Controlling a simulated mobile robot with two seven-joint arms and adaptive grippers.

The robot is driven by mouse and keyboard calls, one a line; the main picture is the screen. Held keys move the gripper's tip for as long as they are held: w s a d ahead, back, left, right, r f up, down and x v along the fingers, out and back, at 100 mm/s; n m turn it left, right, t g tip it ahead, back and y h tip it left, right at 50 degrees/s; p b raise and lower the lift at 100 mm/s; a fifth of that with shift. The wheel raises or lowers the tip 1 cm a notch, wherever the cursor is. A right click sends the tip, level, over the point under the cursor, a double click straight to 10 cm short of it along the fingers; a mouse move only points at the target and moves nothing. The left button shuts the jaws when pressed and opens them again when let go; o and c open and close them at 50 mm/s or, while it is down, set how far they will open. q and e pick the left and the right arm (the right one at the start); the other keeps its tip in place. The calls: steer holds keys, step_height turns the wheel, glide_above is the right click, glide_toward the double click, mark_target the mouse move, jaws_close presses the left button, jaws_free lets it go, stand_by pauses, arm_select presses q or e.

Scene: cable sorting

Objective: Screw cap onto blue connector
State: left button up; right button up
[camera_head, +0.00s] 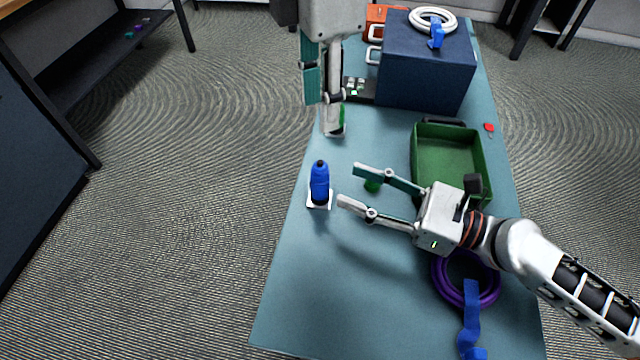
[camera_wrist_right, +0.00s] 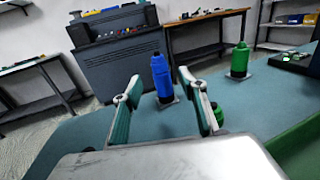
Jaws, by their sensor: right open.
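The blue connector (camera_head: 320,180) stands upright on a small white square plate near the table's left edge. In the right wrist view the blue connector (camera_wrist_right: 162,76) shows between and beyond my fingers. I cannot tell whether its top is a separate cap. My right gripper (camera_head: 350,186) is open and empty, its fingertips just right of the connector and apart from it. A small green piece (camera_head: 372,185) lies below its far finger; it shows beside a finger in the wrist view (camera_wrist_right: 218,114). My left gripper (camera_head: 322,116) points down farther back; its opening is unclear.
A green connector (camera_head: 341,117) stands beside my left gripper, partly hidden. A green tray (camera_head: 484,190) is to the right. A dark blue box (camera_head: 425,80) carries a white cable coil (camera_head: 433,12). A purple cable coil (camera_head: 440,285) lies nearer. The table's front left is clear.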

steer(key=shift+v, duration=2.15)
